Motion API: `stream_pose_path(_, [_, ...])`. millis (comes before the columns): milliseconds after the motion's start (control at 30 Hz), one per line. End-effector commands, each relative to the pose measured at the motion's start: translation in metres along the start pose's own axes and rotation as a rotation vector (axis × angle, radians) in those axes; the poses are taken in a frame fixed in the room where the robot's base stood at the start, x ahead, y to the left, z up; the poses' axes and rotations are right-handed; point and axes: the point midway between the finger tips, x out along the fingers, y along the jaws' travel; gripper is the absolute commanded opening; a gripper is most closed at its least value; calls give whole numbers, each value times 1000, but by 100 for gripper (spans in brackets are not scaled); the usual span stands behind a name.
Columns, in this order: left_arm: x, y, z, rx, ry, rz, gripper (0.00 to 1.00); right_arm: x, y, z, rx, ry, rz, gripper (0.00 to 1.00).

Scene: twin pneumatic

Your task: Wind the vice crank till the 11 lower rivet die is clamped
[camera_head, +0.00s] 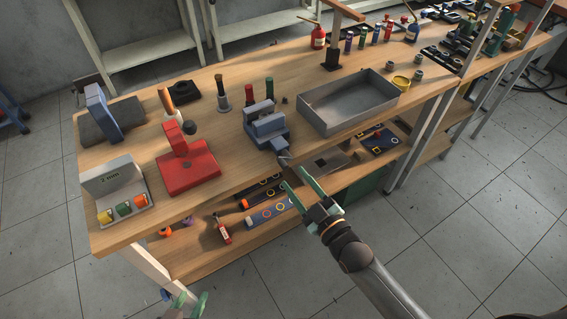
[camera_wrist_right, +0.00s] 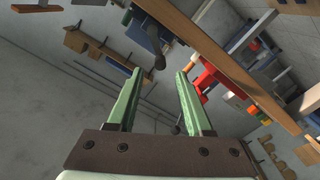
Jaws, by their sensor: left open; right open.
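The blue vice (camera_head: 264,128) stands at the front edge of the workbench in the head view. Its crank (camera_head: 284,153) sticks out over the front edge. My right gripper (camera_head: 296,176) is open and empty in front of the bench, with its fingertips close to the crank. In the right wrist view the open fingers (camera_wrist_right: 160,74) have a dark knobbed part (camera_wrist_right: 158,61), apparently of the crank, showing beyond and between their tips. I cannot make out the 11 lower rivet die in the vice jaws. My left gripper (camera_head: 187,303) is open at the bottom edge, low before the bench.
A red press (camera_head: 188,170) and a gauge block stand (camera_head: 118,190) are left of the vice. A grey metal tray (camera_head: 348,104) is close on its right. The lower shelf (camera_head: 245,232) holds several items. The floor in front is free.

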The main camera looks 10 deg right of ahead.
Motion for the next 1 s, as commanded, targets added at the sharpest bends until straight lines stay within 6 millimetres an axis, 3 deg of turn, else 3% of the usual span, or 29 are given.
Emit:
stream_pose_path(100, [0, 0, 0, 0, 0, 0, 50, 25, 0, -1, 0, 2, 1, 51])
stream_pose_path(300, [0, 0, 1, 0, 0, 0, 50, 54, 0, 0, -1, 0, 0, 51])
stream_pose_path(500, [1, 0, 1, 0, 0, 0, 50, 67, 0, 0, 0, 0, -1, 51])
stream_pose_path(800, [1, 0, 1, 0, 0, 0, 50, 69, -1, 0, 1, -1, -1, 51])
stream_pose_path(1000, [1, 0, 1, 0, 0, 0, 50, 68, 0, 0, 0, -1, -1, 28])
